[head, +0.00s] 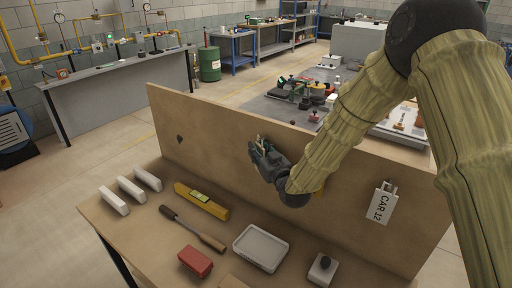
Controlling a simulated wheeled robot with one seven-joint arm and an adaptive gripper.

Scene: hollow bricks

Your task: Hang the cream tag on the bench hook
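A cream-white tag (382,205) marked "CAR 12" hangs flat against the right part of the upright wooden board (215,130), with its loop at the top. What holds it up there is too small to make out. A small dark fitting (180,139) is on the left part of the board; I cannot tell whether it is a hook. My gripper (262,147) is in front of the middle of the board, left of the tag and apart from it. A small pale patch shows at its fingers; I cannot tell whether it is held.
On the bench (150,225) lie several white blocks (131,189), a yellow level (202,201), a file-like tool (192,229), a red block (195,261), a pale tray (261,248) and a black-knobbed block (323,269). A yellow thing is mostly hidden behind my arm.

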